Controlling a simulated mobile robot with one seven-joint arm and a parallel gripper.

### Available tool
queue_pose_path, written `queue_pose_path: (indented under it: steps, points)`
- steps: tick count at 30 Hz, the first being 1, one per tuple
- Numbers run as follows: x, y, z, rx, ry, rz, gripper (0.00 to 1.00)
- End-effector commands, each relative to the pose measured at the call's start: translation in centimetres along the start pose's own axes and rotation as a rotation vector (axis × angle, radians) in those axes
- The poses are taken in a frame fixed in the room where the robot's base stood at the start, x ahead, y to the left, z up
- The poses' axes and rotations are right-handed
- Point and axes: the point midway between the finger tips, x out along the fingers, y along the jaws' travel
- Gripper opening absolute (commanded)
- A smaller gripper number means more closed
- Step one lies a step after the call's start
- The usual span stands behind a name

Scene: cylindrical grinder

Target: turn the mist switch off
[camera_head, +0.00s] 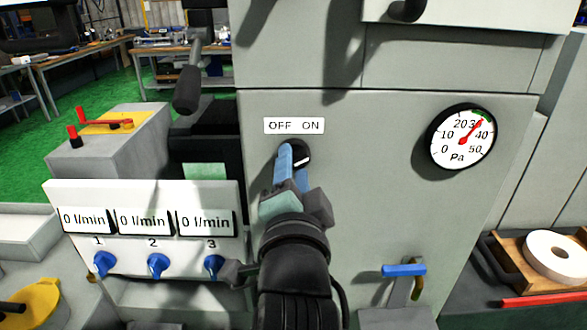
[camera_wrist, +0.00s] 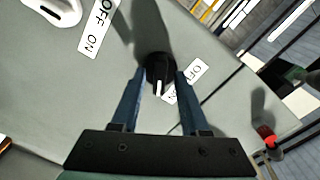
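A black rotary knob (camera_head: 301,157) sits on the grey machine panel below an OFF/ON label (camera_head: 294,126). Its white mark leans toward the ON side. In the wrist view the knob (camera_wrist: 158,68) lies between the two blue fingers of my gripper (camera_wrist: 160,78), and its white mark shows. The OFF/ON label (camera_wrist: 196,70) beside it is partly covered by one finger.
A pressure gauge (camera_head: 462,137) is to the right on the panel. A flow panel (camera_head: 140,190) with blue knobs stands at left, near my arm. A blue-handled lever (camera_head: 404,270) is at lower right. The wrist view also shows another OFF/ON label (camera_wrist: 98,28) and a white-framed switch.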

Motion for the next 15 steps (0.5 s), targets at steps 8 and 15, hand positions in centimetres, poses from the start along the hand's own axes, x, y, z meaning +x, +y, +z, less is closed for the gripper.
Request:
queue_pose_path:
  steps: [8, 15]
  points:
    - [-0.02, 0.01, 0.03, 0.000, 0.000, 0.000, 0.00]
    - [-0.03, 0.01, 0.03, -0.001, -0.001, 0.000, 0.00]
